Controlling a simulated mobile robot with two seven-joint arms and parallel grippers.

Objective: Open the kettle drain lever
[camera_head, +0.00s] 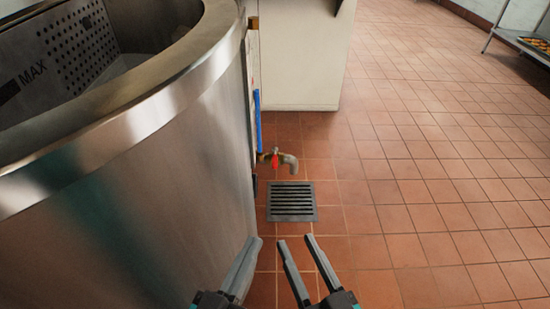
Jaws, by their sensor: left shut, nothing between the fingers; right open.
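The large steel kettle (180,160) fills the left of the head view, with a perforated plate marked MAX inside it. Low on its right side a drain pipe (289,160) bends downward above the floor. A small red lever (275,158) sits on this drain. My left gripper (254,242) is shut and empty, beside the kettle wall at the bottom of the view. My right gripper (295,240) is open and empty, just to its right. Both grippers appear below the drain in the picture and apart from the lever.
A floor grate (291,201) lies in the tiles under the drain pipe. A blue upright strip (258,120) runs beside the kettle. A white cabinet (305,60) stands behind. A rack with a tray of baked goods (538,44) is at the far right. The tiled floor (430,150) is clear.

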